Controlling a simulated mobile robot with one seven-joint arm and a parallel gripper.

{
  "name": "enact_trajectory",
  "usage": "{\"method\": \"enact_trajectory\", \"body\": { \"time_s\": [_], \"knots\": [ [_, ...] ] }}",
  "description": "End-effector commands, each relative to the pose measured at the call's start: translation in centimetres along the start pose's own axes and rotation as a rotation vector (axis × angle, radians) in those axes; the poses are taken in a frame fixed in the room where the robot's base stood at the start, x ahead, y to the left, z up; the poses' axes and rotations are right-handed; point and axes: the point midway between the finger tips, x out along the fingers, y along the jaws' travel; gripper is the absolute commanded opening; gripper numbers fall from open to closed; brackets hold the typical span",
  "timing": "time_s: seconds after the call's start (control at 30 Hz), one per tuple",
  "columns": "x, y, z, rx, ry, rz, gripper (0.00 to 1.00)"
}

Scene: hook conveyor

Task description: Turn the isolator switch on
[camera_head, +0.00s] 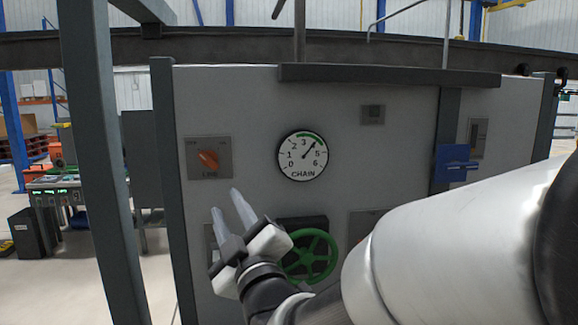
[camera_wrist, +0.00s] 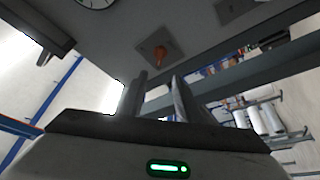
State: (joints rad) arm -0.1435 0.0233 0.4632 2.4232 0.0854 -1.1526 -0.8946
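The isolator switch is an orange rotary knob (camera_head: 208,159) on a square grey plate (camera_head: 194,171), at the left of the grey panel. Small lettering sits at the plate's upper corners and below the knob; the knob is tilted. In the wrist view the knob (camera_wrist: 160,54) shows ahead, just above the gap between the fingers. My gripper (camera_head: 228,202) is below and slightly right of the switch in the head view, fingers pointing up toward it. The fingers (camera_wrist: 160,95) are apart with nothing between them. They do not appear to touch the knob.
A round CHAIN gauge (camera_head: 303,155) is right of the switch. A green handwheel (camera_head: 309,254) sits below it, partly behind my arm. A blue bracket (camera_head: 455,164) is at the right. A grey upright post (camera_head: 98,150) stands left of the panel.

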Motion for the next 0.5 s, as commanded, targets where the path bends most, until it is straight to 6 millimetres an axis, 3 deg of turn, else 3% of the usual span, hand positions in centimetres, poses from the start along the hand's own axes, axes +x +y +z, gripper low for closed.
{"method": "enact_trajectory", "body": {
  "time_s": [0.5],
  "knots": [
    [10.4, 0.2, 0.0, 0.005, -0.003, 0.000, 0.31]
  ]
}}
